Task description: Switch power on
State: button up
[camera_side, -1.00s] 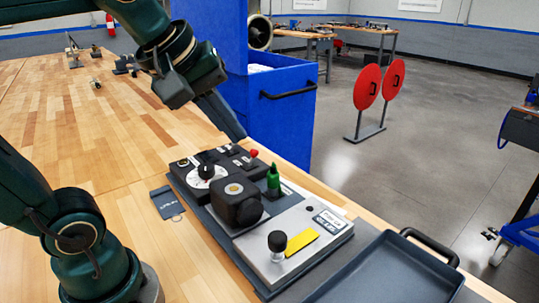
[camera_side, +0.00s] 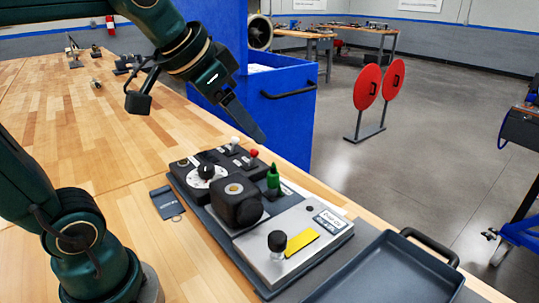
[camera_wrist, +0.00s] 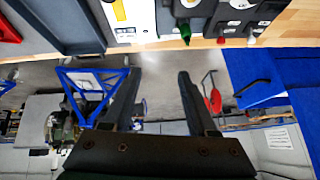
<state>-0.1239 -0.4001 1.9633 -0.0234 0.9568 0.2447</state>
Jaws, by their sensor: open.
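The control panel (camera_side: 330,241) lies on the wooden bench, with a black knob lever (camera_side: 278,241) and a yellow label at its near end. A black block, a white dial with a black knob (camera_side: 206,170) and a green-capped part (camera_side: 273,177) sit further along. Behind are a red-tipped switch (camera_side: 254,153) and a white-tipped switch (camera_side: 235,141). My gripper (camera_side: 259,136) is above the panel's far edge, apart from the switches. In the wrist view my gripper (camera_wrist: 157,76) is open and empty, with the green tip (camera_wrist: 186,38) and red tip (camera_wrist: 221,39) beyond it. Which control is power is unreadable.
A dark tray (camera_side: 385,275) with a handle lies at the near right. A blue cabinet (camera_side: 288,115) stands just behind the bench edge. A small dark tag (camera_side: 167,202) lies left of the panel. The bench to the left (camera_side: 100,130) is mostly clear.

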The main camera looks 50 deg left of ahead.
jog(key=w+a+r, duration=0.1)
jog(key=w+a, duration=0.3)
jog(key=w, duration=0.2)
jog(key=n+g+y, duration=0.2)
jog(key=n+g, duration=0.1)
jog(key=n, duration=0.1)
send_over(234, 137)
jog(key=s+d, duration=0.1)
jog(key=s, duration=0.1)
notch_tip(234, 137, down, 14)
jog(key=shift+x, duration=2.3)
jog(key=shift+w+d, duration=0.2)
jog(key=shift+r, duration=0.1)
grip_shut()
